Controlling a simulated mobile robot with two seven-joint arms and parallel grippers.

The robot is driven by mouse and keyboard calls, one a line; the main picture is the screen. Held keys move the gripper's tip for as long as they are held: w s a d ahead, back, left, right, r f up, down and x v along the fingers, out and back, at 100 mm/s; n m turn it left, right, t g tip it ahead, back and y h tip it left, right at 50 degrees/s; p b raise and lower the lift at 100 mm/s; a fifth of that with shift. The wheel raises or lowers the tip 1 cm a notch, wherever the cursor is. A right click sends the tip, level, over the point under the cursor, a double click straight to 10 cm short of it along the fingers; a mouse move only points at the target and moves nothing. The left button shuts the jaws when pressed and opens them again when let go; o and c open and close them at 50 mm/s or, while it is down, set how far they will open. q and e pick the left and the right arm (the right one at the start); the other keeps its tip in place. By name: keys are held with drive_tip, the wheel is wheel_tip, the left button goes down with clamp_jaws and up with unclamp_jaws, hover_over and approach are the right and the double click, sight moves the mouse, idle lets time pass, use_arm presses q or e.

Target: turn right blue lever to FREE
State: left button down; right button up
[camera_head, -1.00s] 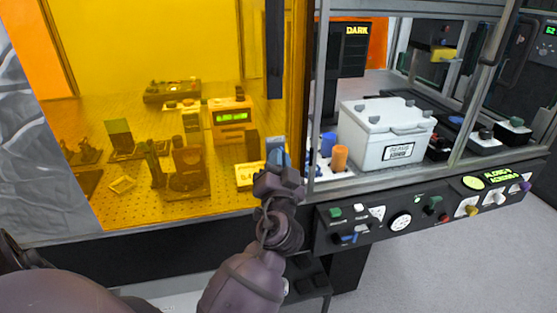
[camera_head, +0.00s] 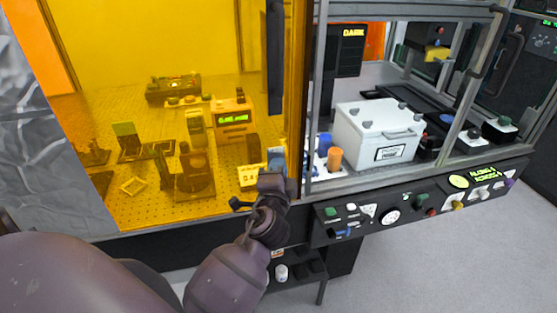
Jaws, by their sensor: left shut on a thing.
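A small blue lever (camera_head: 276,155) stands at the right end of the amber window, beside the dark door post. My left gripper (camera_head: 272,180) is shut at its lower part, and its fingers hide where they grip it. A short dark part of the gripper sticks out to the left. No FREE mark is readable at the lever. My right gripper is not in view.
The amber window (camera_head: 160,45) covers a perforated bench with several instruments. Right of the post, a white box (camera_head: 375,135) and an orange cylinder (camera_head: 335,158) stand in an open-looking bay. Knobs line the panel front. Grey floor (camera_head: 440,260) is clear at lower right.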

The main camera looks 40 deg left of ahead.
use_arm(q)
drive_tip(key=shift+r+m+h, duration=0.15)
drive_tip(key=shift+m+h, duration=0.15)
drive_tip(key=shift+m, duration=0.8)
drive_tip(key=shift+g, duration=0.3)
drive_tip(key=c, duration=1.4)
unclamp_jaws()
drive_tip(key=shift+o, duration=0.9)
drive_tip(key=shift+w, duration=0.1)
